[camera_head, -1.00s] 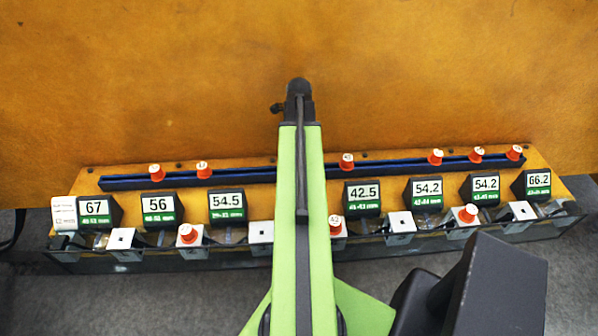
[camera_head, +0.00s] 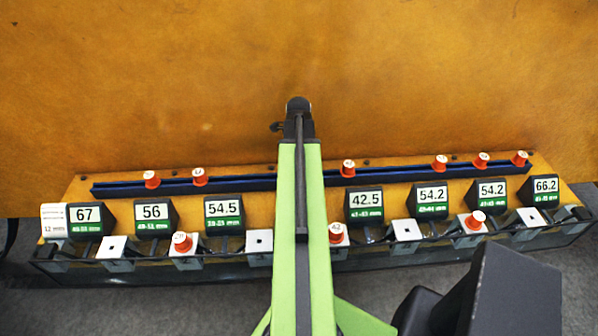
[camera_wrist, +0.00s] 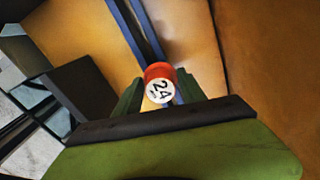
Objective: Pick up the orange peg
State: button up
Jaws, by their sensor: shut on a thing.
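In the wrist view an orange peg (camera_wrist: 160,72) with a white top marked "24" sits between the dark green fingers of my gripper (camera_wrist: 159,92). My gripper is shut on it. The blue rail runs behind the peg, and I cannot tell whether the peg is clear of it. In the head view my arm hides the gripper and this peg. Other orange pegs stand along the dark blue rail (camera_head: 240,184), such as one at its left (camera_head: 152,179) and one right of my arm (camera_head: 348,168).
White blocks with holes line the front edge, some bare (camera_head: 259,241) and some with orange pegs (camera_head: 182,242). Black number displays (camera_head: 224,213) stand between them and the rail. A large orange-brown panel (camera_head: 150,80) fills the back.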

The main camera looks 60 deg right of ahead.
jog(key=shift+c, duration=1.4)
jog(key=shift+r+p, duration=0.25)
jog(key=shift+p, duration=0.05)
jog(key=r+p, duration=0.4)
jog(key=shift+s+d+r+p, duration=0.1)
jog(key=shift+s+r+p, duration=0.15)
jog(key=shift+r+p, duration=0.15)
jog(key=s+d+r+p, duration=0.3)
jog(key=s+r+p, duration=0.2)
jog(key=s, duration=0.5)
jog(key=shift+s+r+p, duration=0.3)
jog(key=shift+s+r, duration=0.05)
